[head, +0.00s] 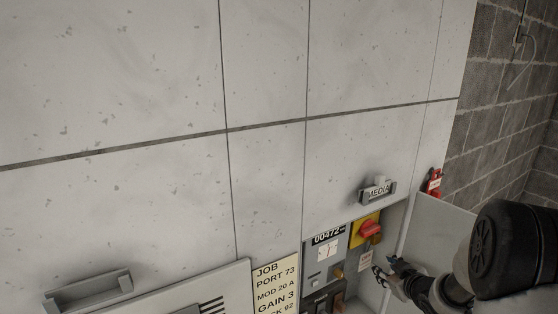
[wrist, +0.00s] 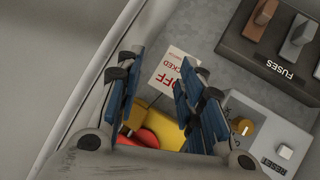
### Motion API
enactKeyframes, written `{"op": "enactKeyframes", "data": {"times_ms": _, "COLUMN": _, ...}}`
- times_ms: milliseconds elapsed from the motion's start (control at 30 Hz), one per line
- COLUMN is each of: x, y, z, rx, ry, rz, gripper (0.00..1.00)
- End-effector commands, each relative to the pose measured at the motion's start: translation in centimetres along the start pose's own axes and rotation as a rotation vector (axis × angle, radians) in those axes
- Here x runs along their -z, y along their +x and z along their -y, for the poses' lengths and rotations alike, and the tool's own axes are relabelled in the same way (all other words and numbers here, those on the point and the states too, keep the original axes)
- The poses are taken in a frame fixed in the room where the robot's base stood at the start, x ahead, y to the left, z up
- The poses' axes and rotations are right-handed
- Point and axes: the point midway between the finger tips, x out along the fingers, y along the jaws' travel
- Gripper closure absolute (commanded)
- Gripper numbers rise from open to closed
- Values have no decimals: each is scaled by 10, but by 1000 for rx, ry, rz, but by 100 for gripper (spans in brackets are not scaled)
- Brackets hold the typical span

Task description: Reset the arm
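My gripper (head: 385,268) is at the lower right in the head view, in front of the open grey cabinet. In the wrist view its two blue-padded fingers (wrist: 162,72) are apart, with nothing seen held between them. Beyond them are a white tag with red "OFF" lettering (wrist: 172,76) and a red rotary switch on a yellow plate (wrist: 174,130), partly hidden by the fingers. In the head view the red switch (head: 369,230) shows above the tag (head: 366,260), both left of my gripper.
A meter panel marked 00472 (head: 328,240) and a JOB card (head: 277,290) are left of the switch. A FUSES block (wrist: 270,58) is at the wrist view's upper right. The open cabinet door (head: 436,232) stands close to my arm. A MEDIA holder (head: 378,191) sits above.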

Motion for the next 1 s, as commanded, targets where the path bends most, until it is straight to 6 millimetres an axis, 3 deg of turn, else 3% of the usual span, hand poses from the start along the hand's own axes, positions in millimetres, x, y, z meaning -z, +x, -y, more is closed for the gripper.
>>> {"op": "enactKeyframes", "data": {"times_ms": 33, "x": 21, "y": -18, "z": -4, "rx": -32, "ry": -3, "rz": 34, "gripper": 65}}
{"op": "enactKeyframes", "data": {"times_ms": 100, "x": 38, "y": -43, "z": -6, "rx": -73, "ry": 12, "rz": 94, "gripper": 65}}
{"op": "enactKeyframes", "data": {"times_ms": 267, "x": 65, "y": -109, "z": 3, "rx": -140, "ry": 76, "rz": 220, "gripper": 65}}
{"op": "enactKeyframes", "data": {"times_ms": 400, "x": 75, "y": -174, "z": 27, "rx": -163, "ry": 155, "rz": 319, "gripper": 65}}
{"op": "enactKeyframes", "data": {"times_ms": 567, "x": 71, "y": -250, "z": 73, "rx": -138, "ry": 260, "rz": 425, "gripper": 65}}
{"op": "enactKeyframes", "data": {"times_ms": 700, "x": 55, "y": -312, "z": 122, "rx": -72, "ry": 345, "rz": 512, "gripper": 65}}
{"op": "enactKeyframes", "data": {"times_ms": 800, "x": 42, "y": -348, "z": 155, "rx": -14, "ry": 389, "rz": 563, "gripper": 65}}
{"op": "enactKeyframes", "data": {"times_ms": 1000, "x": 23, "y": -388, "z": 194, "rx": 69, "ry": 431, "rz": 627, "gripper": 65}}
